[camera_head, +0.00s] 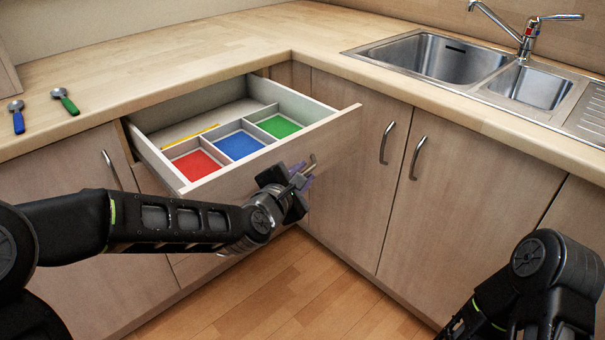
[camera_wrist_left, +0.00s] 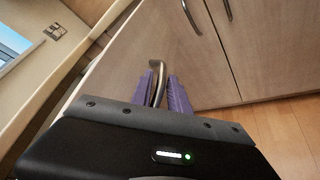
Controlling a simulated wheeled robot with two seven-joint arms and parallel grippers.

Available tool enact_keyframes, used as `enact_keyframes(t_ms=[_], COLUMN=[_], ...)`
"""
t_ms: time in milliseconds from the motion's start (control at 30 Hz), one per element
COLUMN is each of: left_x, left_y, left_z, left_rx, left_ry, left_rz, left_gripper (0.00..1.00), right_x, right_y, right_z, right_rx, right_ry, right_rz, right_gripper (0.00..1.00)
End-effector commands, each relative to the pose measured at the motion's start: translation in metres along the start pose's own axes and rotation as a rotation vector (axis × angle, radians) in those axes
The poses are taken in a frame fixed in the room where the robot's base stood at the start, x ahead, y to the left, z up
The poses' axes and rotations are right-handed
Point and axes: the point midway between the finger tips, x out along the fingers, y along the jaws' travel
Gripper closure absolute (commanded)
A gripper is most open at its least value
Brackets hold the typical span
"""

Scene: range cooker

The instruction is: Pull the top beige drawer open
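The top beige drawer (camera_head: 255,158) stands pulled out from the corner cabinet in the head view. Inside are a red, a blue and a green compartment, and a longer section with a yellow pencil-like object. My left gripper (camera_head: 306,174) is at the front of the drawer. In the left wrist view, the purple fingers (camera_wrist_left: 164,90) lie close on either side of the curved metal drawer handle (camera_wrist_left: 156,66) and appear shut on it. My right arm (camera_head: 540,285) is at the lower right in the head view; its fingers cannot be made out.
Cabinet doors with metal handles (camera_head: 387,143) stand to the right of the drawer. A sink (camera_head: 440,60) with a tap is set in the wooden countertop (camera_head: 190,65). A blue-handled (camera_head: 18,120) and a green-handled utensil (camera_head: 66,103) lie at the left. The wooden floor (camera_head: 290,295) is clear.

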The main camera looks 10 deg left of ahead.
Motion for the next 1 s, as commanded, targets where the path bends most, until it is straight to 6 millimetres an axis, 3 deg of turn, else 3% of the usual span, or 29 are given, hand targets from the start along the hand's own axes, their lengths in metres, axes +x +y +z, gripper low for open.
enact_keyframes(t_ms=[267, 733, 1000], left_x=[-0.009, -0.072, -0.078], left_y=[0.002, 0.002, 0.0], left_z=[0.002, 0.001, 0.0], left_rx=[0.004, 0.004, -0.001], left_ry=[-0.003, 0.0, 0.0], left_rz=[0.004, 0.002, 0.0], left_gripper=[0.79, 0.79, 0.79], right_x=[-0.001, -0.01, -0.01], right_y=[0.0, -0.004, -0.004], right_z=[0.0, 0.0, 0.0], right_rx=[0.0, -0.001, -0.001], right_ry=[0.0, 0.0, 0.0], right_rz=[0.0, 0.0, 0.0], right_gripper=[0.64, 0.64, 0.64])
